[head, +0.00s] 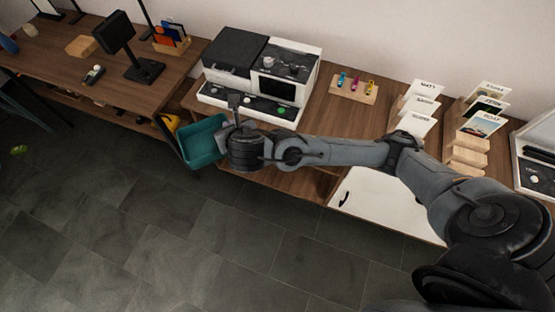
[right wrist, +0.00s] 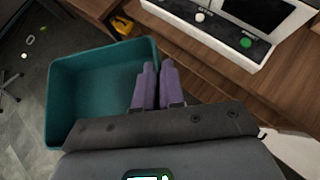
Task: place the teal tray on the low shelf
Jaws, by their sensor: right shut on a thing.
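The teal tray (head: 203,146) hangs over the floor in front of the wooden counter, left of my right arm in the head view. It is open-topped and looks empty, and it is tilted in the picture. In the right wrist view the tray (right wrist: 95,95) fills the left-centre. My right gripper (right wrist: 158,72) is shut on its right-hand wall, with the purple fingers at the rim. In the head view the gripper is mostly hidden behind the dark wrist. A low open shelf space (head: 305,177) shows under the counter, partly hidden by my arm. My left gripper is not in view.
A white and black machine (head: 262,75) stands on the counter above the tray. A yellow object (head: 172,122) sits low between the counter and the left desk (head: 60,45). A white cabinet door (head: 375,205) is right of the shelf space. The tiled floor in front is clear.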

